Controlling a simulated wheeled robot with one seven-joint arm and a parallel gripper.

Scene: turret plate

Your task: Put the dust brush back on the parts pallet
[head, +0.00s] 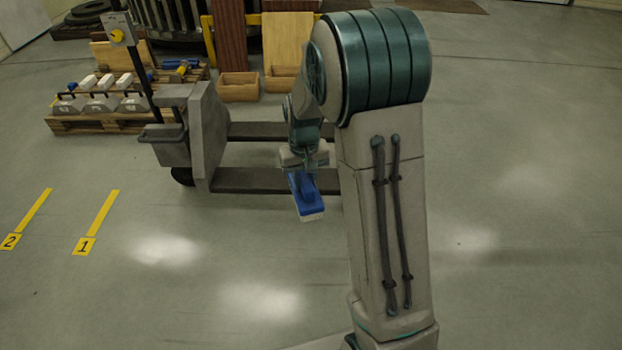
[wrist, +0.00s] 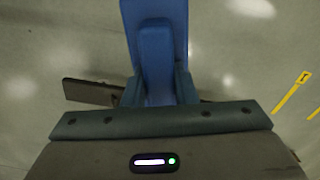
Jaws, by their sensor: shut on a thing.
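The dust brush (head: 306,193) is blue with a pale bristle edge at its lower end. My gripper (head: 303,170) is shut on it and holds it up in the air, in front of the dark forks of a pallet truck. In the wrist view the blue brush (wrist: 155,50) reaches away from between the fingers of my gripper (wrist: 158,92). The parts pallet (head: 100,122) is a wooden pallet at the back left, apart from my gripper. It carries grey weights, white blocks, and blue and yellow items.
The grey pallet truck (head: 205,135) stands between my arm and the parts pallet, its forks (head: 262,180) pointing right. Two wooden bins (head: 238,87) (head: 281,80) sit behind it. Yellow floor marks 1 (head: 84,246) and 2 (head: 11,241) lie at left on clear floor.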

